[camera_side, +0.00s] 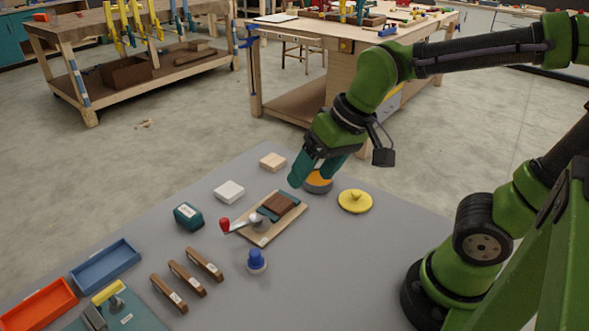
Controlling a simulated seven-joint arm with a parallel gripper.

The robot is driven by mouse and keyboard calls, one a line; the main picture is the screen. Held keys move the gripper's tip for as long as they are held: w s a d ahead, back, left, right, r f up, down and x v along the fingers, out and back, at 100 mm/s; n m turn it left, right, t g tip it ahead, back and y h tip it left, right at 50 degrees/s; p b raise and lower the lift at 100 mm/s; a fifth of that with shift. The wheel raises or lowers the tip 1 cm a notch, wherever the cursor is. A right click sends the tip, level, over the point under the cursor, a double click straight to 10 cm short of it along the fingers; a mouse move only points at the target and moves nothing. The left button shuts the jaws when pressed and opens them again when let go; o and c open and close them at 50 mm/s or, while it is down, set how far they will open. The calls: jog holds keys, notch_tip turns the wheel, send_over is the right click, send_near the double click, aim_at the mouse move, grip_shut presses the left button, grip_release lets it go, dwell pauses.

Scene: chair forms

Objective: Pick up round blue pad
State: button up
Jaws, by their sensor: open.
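A round blue pad (257,262) with a knob-like top and a paler base stands on the grey table (350,260), in front of the wooden board. My gripper (310,179) is farther back and to the right of it, clearly apart from it. The gripper's teal fingers point down and are open. They are at a round orange piece (319,183), which they partly hide. I cannot tell whether they touch it.
A yellow round piece (354,201) lies right of my gripper. A wooden board (268,238) holds a clamp with a red handle (225,225). Three brown bars (188,278), a blue tray (105,266) and an orange tray (38,302) are at left. The table's right front is clear.

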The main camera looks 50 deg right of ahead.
jog(key=w+a+f+g+h, duration=0.2)
jog(key=w+a+f+g, duration=0.25)
jog(key=w+a, duration=0.4)
send_over(255, 252)
jog(key=shift+m, duration=0.3)
notch_tip(255, 252, down, 10)
jog(key=shift+d+f, duration=0.1)
jog(key=shift+f, duration=3.2)
jog(key=shift+c, duration=0.3)
jog(key=c, duration=1.1)
jog(key=shift+r, duration=0.15)
